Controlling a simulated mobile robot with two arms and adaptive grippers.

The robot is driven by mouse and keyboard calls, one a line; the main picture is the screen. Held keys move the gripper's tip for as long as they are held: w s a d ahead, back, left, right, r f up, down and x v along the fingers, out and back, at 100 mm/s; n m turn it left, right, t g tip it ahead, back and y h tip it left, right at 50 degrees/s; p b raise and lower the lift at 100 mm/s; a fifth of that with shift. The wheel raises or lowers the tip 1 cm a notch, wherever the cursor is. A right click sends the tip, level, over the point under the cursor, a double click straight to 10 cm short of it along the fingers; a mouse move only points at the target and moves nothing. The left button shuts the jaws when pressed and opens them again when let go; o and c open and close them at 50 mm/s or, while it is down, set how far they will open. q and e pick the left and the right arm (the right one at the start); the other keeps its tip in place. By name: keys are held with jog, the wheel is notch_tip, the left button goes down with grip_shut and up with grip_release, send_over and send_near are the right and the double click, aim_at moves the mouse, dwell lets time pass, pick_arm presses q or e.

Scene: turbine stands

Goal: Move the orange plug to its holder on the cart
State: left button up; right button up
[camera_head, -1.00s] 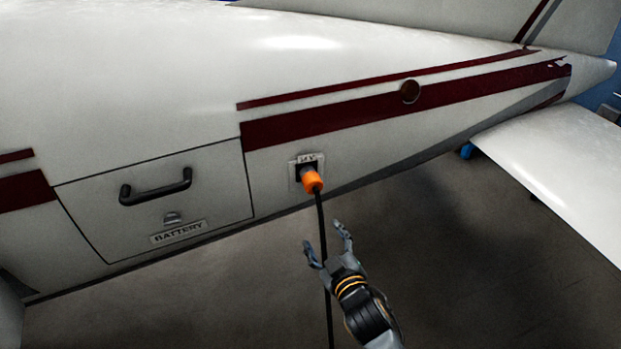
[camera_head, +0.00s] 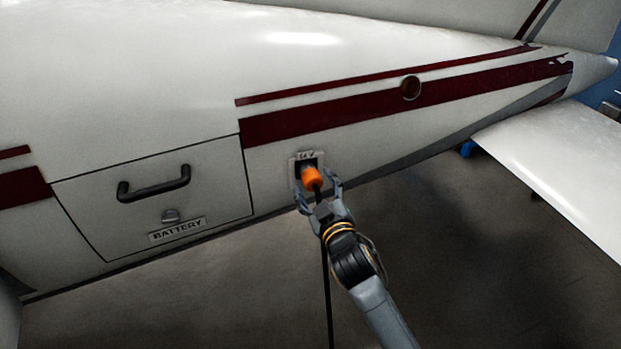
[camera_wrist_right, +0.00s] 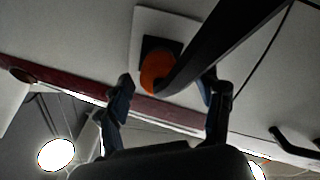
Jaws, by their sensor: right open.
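The orange plug (camera_head: 312,178) sits in the 24 V socket (camera_head: 294,170) on the side of the white aircraft. A black cable (camera_head: 326,290) hangs down from the plug. My right gripper (camera_head: 318,190) is open, with its fingers on either side of the plug's lower end. In the right wrist view the plug (camera_wrist_right: 158,70) shows beyond and between the two open fingers (camera_wrist_right: 165,92), partly hidden by the cable (camera_wrist_right: 225,40). Whether the fingers touch the plug I cannot tell. The holder, the cart and my left gripper are not in view.
The white aircraft fuselage (camera_head: 180,60) fills the upper part of the head view. A battery hatch (camera_head: 100,210) with a black handle (camera_head: 153,184) is left of the socket. A white tail surface (camera_head: 560,160) juts out at the right. The floor (camera_head: 470,260) below is clear.

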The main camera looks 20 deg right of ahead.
jog(key=shift+w, duration=0.5)
dwell(0.7)
grip_shut()
